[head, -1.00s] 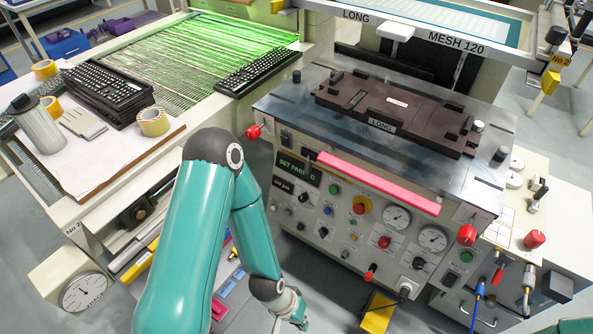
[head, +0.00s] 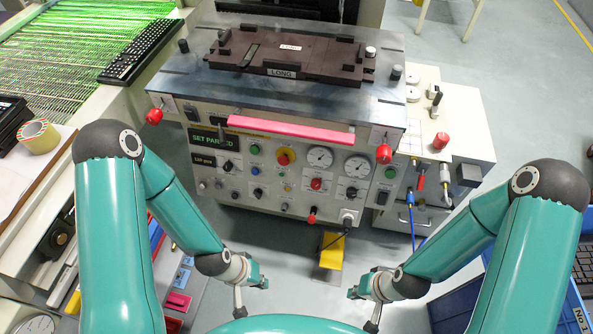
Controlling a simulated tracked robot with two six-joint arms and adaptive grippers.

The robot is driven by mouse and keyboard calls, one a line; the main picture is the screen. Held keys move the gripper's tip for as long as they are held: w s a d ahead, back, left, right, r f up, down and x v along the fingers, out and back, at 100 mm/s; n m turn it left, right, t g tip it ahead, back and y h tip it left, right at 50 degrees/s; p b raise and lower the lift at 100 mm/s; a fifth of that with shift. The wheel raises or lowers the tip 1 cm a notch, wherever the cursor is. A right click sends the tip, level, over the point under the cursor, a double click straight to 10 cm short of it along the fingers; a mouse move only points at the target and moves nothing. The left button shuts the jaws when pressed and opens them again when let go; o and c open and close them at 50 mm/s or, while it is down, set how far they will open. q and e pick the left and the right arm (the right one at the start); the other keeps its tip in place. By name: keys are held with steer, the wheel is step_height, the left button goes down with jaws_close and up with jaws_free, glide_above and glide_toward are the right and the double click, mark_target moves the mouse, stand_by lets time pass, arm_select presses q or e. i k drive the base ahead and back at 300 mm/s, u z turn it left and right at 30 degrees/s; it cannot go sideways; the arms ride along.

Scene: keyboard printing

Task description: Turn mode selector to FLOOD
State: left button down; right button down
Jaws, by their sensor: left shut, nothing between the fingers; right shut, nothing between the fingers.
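The control panel (head: 270,178) on the front of the printing machine carries several knobs, buttons and two gauges. Black knobs show at its left (head: 228,166) and right (head: 351,192). The labels are too small to read, so I cannot tell which knob is the mode selector or where it points. My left gripper (head: 262,284) is shut and empty, below and in front of the panel. My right gripper (head: 354,292) is shut and empty, also below the panel and to the right. Neither touches the panel.
A pink-red bar (head: 290,132) runs across the panel's top, with red knobs (head: 154,116) (head: 384,153) near its ends. A yellow pedal (head: 332,250) stands on the floor beneath. A side unit (head: 440,145) with a red button is at the right. Blue crates (head: 455,306) lie at lower right.

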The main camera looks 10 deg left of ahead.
mark_target(258, 191)
steer(key=u, duration=0.55)
steer(key=k, duration=0.9)
steer(key=z, duration=0.55)
